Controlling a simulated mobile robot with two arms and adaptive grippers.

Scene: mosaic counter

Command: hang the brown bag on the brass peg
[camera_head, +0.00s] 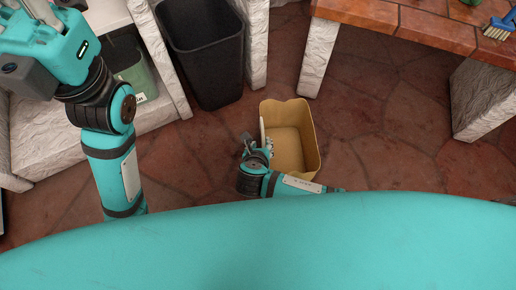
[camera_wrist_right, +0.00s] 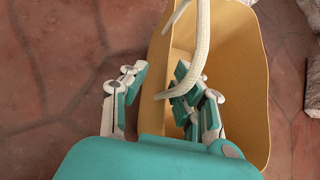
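The brown bag (camera_head: 290,148) stands upright on the floor at the middle of the head view, open at the top and empty as far as I see. It also shows in the right wrist view (camera_wrist_right: 235,60), with a pale rope handle (camera_wrist_right: 203,35) looping over its near side. My right gripper (camera_head: 256,143) is at the bag's left side. In the wrist view its fingers (camera_wrist_right: 162,82) are apart, one outside the bag's wall and one over its inside, by the handle. My left gripper (camera_head: 50,18) is at the top left; its finger gap is unclear. I see no brass peg.
A black bin (camera_head: 205,50) stands behind and left of the bag. A white stone counter with a green container (camera_head: 133,72) is at the left. A tiled bench (camera_head: 415,22) with a blue brush (camera_head: 498,28) is at the upper right. The tiled floor right of the bag is clear.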

